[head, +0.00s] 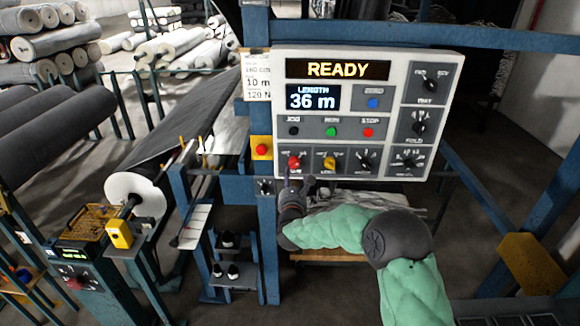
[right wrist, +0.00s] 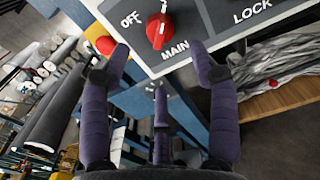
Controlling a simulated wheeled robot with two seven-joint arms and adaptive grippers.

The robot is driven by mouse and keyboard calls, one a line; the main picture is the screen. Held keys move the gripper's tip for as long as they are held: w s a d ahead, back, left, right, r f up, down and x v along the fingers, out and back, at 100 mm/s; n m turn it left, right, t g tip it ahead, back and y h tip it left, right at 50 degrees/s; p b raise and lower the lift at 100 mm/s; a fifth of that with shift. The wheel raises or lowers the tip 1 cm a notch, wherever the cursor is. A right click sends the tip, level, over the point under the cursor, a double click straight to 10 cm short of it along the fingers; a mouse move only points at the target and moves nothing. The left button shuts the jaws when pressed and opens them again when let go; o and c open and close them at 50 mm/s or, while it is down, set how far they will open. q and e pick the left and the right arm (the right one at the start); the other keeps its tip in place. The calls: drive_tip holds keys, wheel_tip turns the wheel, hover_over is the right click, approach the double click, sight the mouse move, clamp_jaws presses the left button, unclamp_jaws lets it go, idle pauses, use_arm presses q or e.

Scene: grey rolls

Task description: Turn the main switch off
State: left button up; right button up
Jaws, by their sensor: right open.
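The main switch is a red rotary knob (head: 294,162) at the lower left of the white control panel (head: 437,65). In the right wrist view the red knob (right wrist: 158,32) sits above the word MAIN, with OFF printed to its left. Its white mark points up in that view, away from OFF. My right gripper (head: 297,182) is just below the knob in the head view. In the right wrist view the open gripper (right wrist: 160,48) has fingers on either side of the knob, apart from it, and a third finger below. My left gripper is out of view.
A yellow LOCK knob (head: 330,162) and a black knob (head: 366,161) are just right of the main switch. A red button on a yellow box (head: 261,148) is close on the left. The display (head: 338,69) reads READY. A blue post (head: 268,225) stands below the panel's left edge.

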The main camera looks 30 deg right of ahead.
sight(294, 167)
drive_tip(key=x, duration=0.8)
drive_tip(key=shift+w, duration=0.1)
drive_tip(key=shift+f, duration=0.1)
drive_tip(key=c, duration=1.1)
